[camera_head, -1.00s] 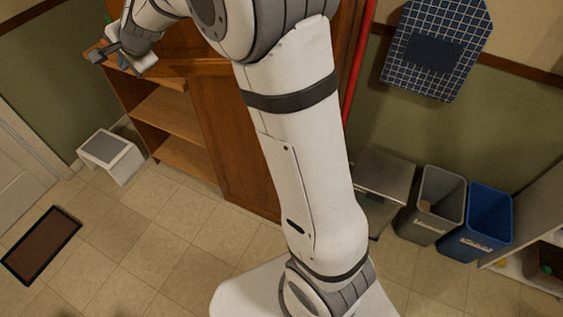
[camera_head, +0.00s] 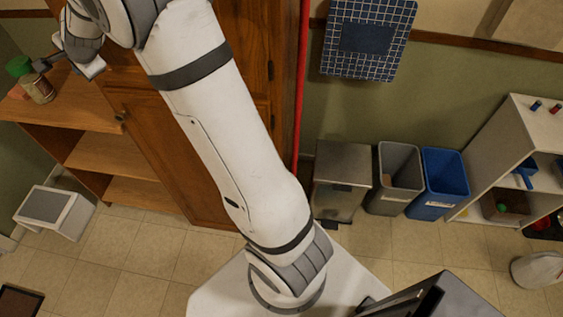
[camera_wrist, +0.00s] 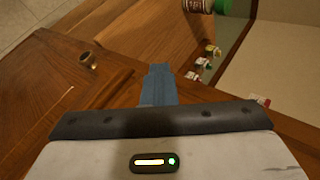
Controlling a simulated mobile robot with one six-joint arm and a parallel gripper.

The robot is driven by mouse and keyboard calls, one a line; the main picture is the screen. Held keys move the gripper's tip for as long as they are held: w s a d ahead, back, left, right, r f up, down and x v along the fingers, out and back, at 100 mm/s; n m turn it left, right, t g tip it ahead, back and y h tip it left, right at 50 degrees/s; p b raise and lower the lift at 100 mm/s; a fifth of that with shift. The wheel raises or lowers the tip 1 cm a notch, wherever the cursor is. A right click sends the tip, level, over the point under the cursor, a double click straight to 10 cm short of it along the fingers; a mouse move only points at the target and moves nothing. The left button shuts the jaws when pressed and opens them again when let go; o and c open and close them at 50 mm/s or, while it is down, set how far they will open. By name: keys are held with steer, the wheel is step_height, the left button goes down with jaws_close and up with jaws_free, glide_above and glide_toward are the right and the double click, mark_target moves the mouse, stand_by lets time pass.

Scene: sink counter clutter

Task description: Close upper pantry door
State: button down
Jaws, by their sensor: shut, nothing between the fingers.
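The tall wooden pantry (camera_head: 245,40) stands at the upper left in the head view, largely behind my arm. A lower door (camera_head: 165,140) with a small knob (camera_head: 121,115) lies flush in its front. The upper door is mostly hidden by my arm there, and I cannot tell how far it stands open. In the wrist view a brown wooden panel (camera_wrist: 115,95) with a round knob (camera_wrist: 87,57) is close to my gripper (camera_wrist: 158,72); I cannot tell which door it is. My gripper is shut and empty, and contact with the wood is unclear. It also shows in the head view (camera_head: 38,66).
A jar (camera_head: 38,88) and a green-lidded item (camera_head: 18,66) stand on the open shelf unit (camera_head: 70,110) near my gripper. A step stool (camera_head: 55,212) is on the floor left. A red pole (camera_head: 300,90), a metal bin (camera_head: 341,180), a grey bin (camera_head: 398,175) and a blue bin (camera_head: 445,180) stand right.

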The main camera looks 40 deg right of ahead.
stand_by(0.6)
steer(key=shift+a, duration=0.1)
steer(key=shift+s+a+r+p, duration=1.45)
steer(key=shift+s+a+r, duration=2)
steer(key=shift+a, duration=0.85)
steer(key=s+d+f+n+g+b, duration=0.2)
steer(key=s+d+n, duration=0.3)
steer(key=s, duration=0.6)
steer(key=s+d+f+n+g+h+b, duration=0.1)
steer(key=s+d+f+n+b, duration=0.2)
steer(key=s, duration=0.9)
steer(key=s+d+f+n+g+h+b, duration=0.1)
steer(key=s+d+f+n, duration=0.5)
steer(key=s, duration=0.6)
steer(key=shift+d+f+n+g+b, duration=0.15)
steer(key=shift+d+n+g+b, duration=0.6)
steer(key=shift+d, duration=0.4)
